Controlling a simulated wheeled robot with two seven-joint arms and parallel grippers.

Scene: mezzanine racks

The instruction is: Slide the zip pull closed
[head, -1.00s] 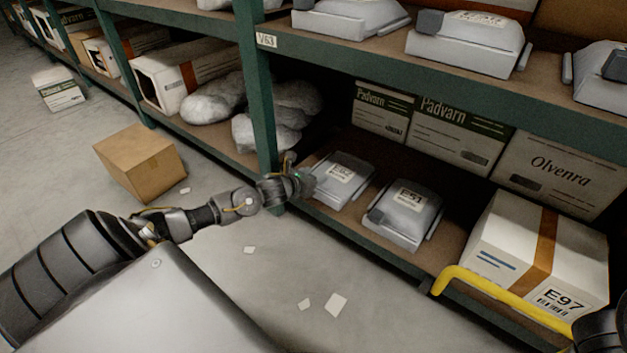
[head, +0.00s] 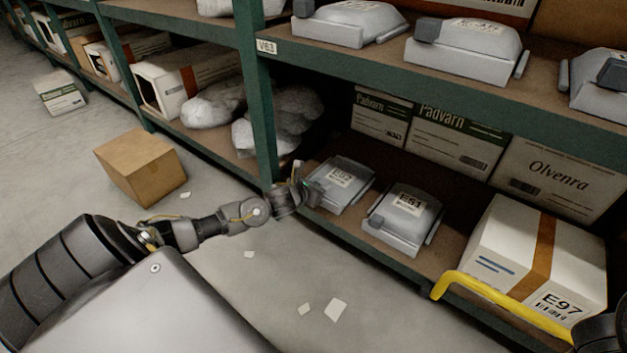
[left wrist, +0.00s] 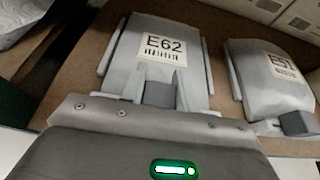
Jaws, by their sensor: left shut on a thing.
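A grey zip pouch labelled E62 (head: 345,178) lies on the lower rack shelf and also fills the middle of the left wrist view (left wrist: 197,72). Its zip pull (left wrist: 160,94), a dark grey block, sits at the pouch's near end. My left gripper (left wrist: 160,92) is shut on the zip pull, one finger on each side of it. In the head view my left gripper (head: 312,192) reaches the pouch's left end from the aisle. How far the zip is closed cannot be told. A dark part at the lower right edge is probably my right arm; its gripper does not show.
A second grey pouch, E51 (head: 405,217), lies right of E62. A white carton E97 (head: 520,243) and a yellow bar (head: 495,292) are farther right. A green rack post (head: 263,120) stands close left of my gripper. A brown box (head: 140,165) is on the floor.

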